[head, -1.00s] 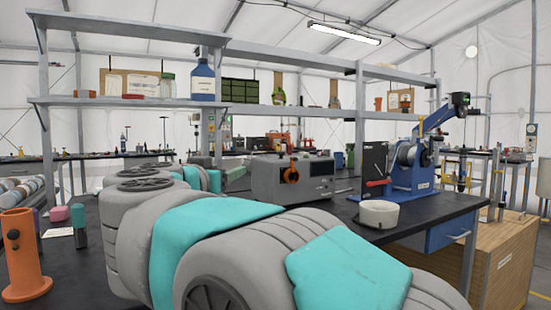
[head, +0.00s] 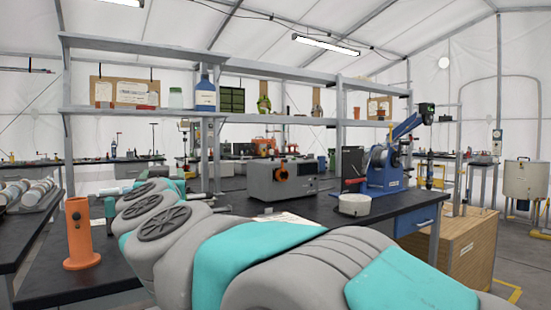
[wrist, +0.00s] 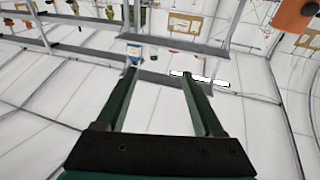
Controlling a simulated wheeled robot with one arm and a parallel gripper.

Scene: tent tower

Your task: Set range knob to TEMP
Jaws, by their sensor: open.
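A grey box-shaped instrument (head: 262,184) stands on the black bench in the middle of the head view. Lettering and the knob's pointer setting are too small to read, so I cannot tell where TEMP is. My gripper (wrist: 158,72) shows in the wrist view with two dark green fingers apart and nothing between them. It points towards the white tent wall and shelving, away from any contact. In the head view I cannot make out its fingers beyond my arm.
An orange cylinder (head: 81,240) stands on the bench at left. A white round dish (head: 354,205) and a blue machine (head: 388,175) are right of the instrument. Shelves (head: 100,110) with a blue bottle (head: 205,94) run above the bench. Floor is open at right.

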